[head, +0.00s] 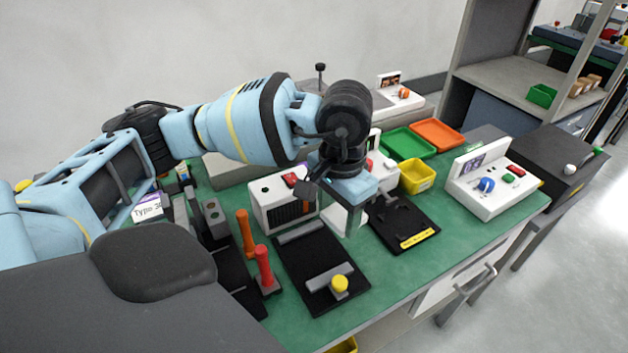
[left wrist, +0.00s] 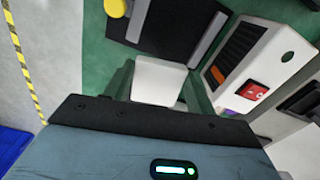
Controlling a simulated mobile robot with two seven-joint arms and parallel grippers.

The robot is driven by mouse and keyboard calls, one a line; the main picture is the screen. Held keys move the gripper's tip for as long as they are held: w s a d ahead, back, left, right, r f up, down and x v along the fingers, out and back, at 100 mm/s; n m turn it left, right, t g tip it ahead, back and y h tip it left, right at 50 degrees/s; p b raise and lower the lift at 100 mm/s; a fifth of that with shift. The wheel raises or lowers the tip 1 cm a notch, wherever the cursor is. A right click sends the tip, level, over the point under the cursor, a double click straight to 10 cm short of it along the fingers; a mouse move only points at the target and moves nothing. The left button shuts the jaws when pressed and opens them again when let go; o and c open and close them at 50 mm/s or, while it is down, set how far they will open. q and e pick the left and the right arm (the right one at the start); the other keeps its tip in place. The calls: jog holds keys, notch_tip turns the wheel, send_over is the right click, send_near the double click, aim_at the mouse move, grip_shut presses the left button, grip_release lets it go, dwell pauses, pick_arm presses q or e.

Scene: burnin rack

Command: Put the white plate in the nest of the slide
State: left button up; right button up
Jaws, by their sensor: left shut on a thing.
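My left gripper (head: 354,228) points down above the green bench, between two black fixtures. In the left wrist view my left gripper (left wrist: 157,84) is shut on the white plate (left wrist: 158,79), which shows between its fingers. A black base with grey bars and a yellow knob (head: 339,285), which looks like the slide (head: 299,264), lies to the left of the gripper. It also shows at the top of the left wrist view (left wrist: 175,30). Its nest is not clearly seen. My right gripper is not in view.
A white box with dark fins and a red switch (head: 281,203) stands behind the slide. A black fixture with a yellow label (head: 418,238) lies to the right. Red (head: 264,268) and orange (head: 245,232) handles stand left. Trays and a control box (head: 495,185) are farther right.

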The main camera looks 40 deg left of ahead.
pick_arm(q)
jog(key=shift+m, duration=0.7)
jog(key=w+b, duration=0.1)
jog(key=w+a+b, duration=0.1)
jog(key=w+b, duration=0.1)
jog(key=w+a+b, duration=0.1)
jog(key=b, duration=0.1)
jog(key=shift+w+a+r, duration=0.1)
jog(key=shift+w+r, duration=0.05)
jog(key=shift+w, duration=0.05)
jog(key=f, duration=0.1)
jog(key=f+b, duration=0.1)
jog(key=f, duration=0.2)
jog(key=shift+w+a, duration=0.25)
jog(key=shift+f, duration=0.35)
notch_tip(320, 180, down, 4)
jog(key=shift+f+b, duration=0.2)
jog(key=shift+b, duration=0.15)
